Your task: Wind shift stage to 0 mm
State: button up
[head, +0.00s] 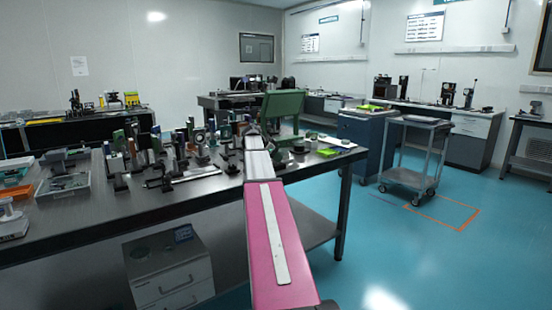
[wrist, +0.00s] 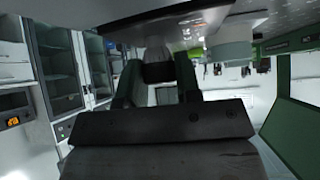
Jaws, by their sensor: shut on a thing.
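My gripper (wrist: 156,66) is in the wrist view, its two dark fingers closed on either side of a dark rounded knob (wrist: 157,73). I take this knob to be the shift stage's, but the stage body is mostly hidden. In the head view my pink and white arm reaches over the optical table (head: 90,221) and covers the gripper and the stage. No scale or millimetre reading can be made out in either view.
A green angled housing (head: 284,104) stands close behind the arm's end. Several optical mounts crowd the table left of the arm. Trays (head: 62,184) lie at the far left. A grey cart (head: 412,150) and a blue cabinet (head: 365,135) stand to the right, with open floor in front.

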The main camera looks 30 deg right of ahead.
jog(key=n+t, duration=0.2)
jog(key=n, duration=0.1)
jog(key=n+t+y, duration=0.1)
jog(key=n+t, duration=0.1)
jog(key=n, duration=0.1)
jog(key=shift+s+t, duration=0.2)
jog(key=shift+t, duration=0.1)
jog(key=n+t+y, duration=0.1)
jog(key=n, duration=0.2)
jog(key=n+t+y, duration=0.2)
jog(key=n, duration=0.1)
jog(key=shift+d+t, duration=0.1)
jog(key=shift+t, duration=0.2)
jog(key=n+t+y, duration=0.1)
jog(key=n+y, duration=0.2)
jog(key=n, duration=0.1)
jog(key=n+y, duration=0.3)
jog(key=shift+w+d+n, duration=0.1)
jog(key=shift+n, duration=0.2)
jog(key=n+y, duration=0.2)
jog(key=n, duration=0.1)
jog(key=shift+n+g+y, duration=0.6)
jog(key=shift+n+y, duration=0.4)
jog(key=shift+n, duration=0.3)
jog(key=o, duration=0.9)
